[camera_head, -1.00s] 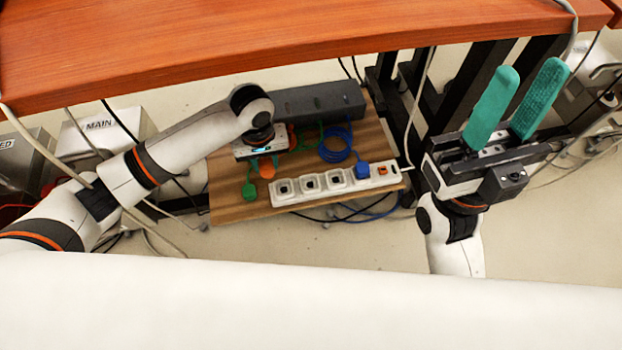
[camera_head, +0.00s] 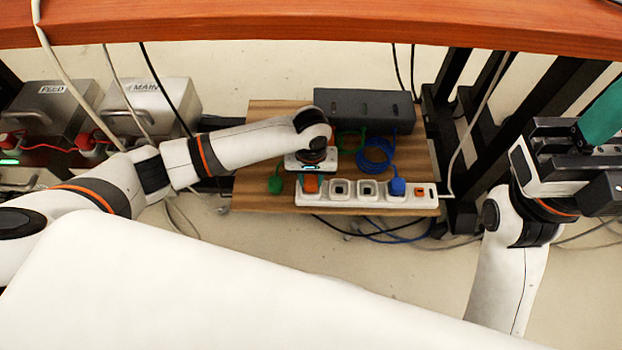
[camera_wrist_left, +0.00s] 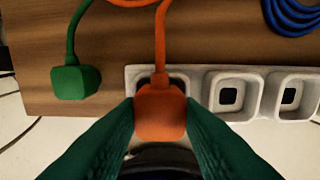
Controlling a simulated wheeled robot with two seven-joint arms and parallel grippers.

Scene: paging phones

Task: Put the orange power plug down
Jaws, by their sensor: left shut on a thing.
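The orange power plug (camera_head: 311,184) is at the left end of the white power strip (camera_head: 330,203). My left gripper (camera_wrist_left: 160,118) is shut on the orange plug (camera_wrist_left: 160,110), with a green finger on each side of it. In the wrist view the plug overlaps the strip's leftmost socket; I cannot tell whether it is seated or just above. Its orange cord runs away from the gripper. My right gripper (camera_head: 600,120) is at the right edge, away from the strip, partly cut off; its fingers stood apart in the earlier head view.
A green plug (camera_head: 276,184) lies left on the wooden board (camera_head: 255,200). A blue plug (camera_head: 397,187) is at the strip's right part, near a coiled blue cable (camera_head: 376,160). A dark grey box (camera_head: 365,110) stands behind. The orange tabletop (camera_head: 300,25) overhangs above.

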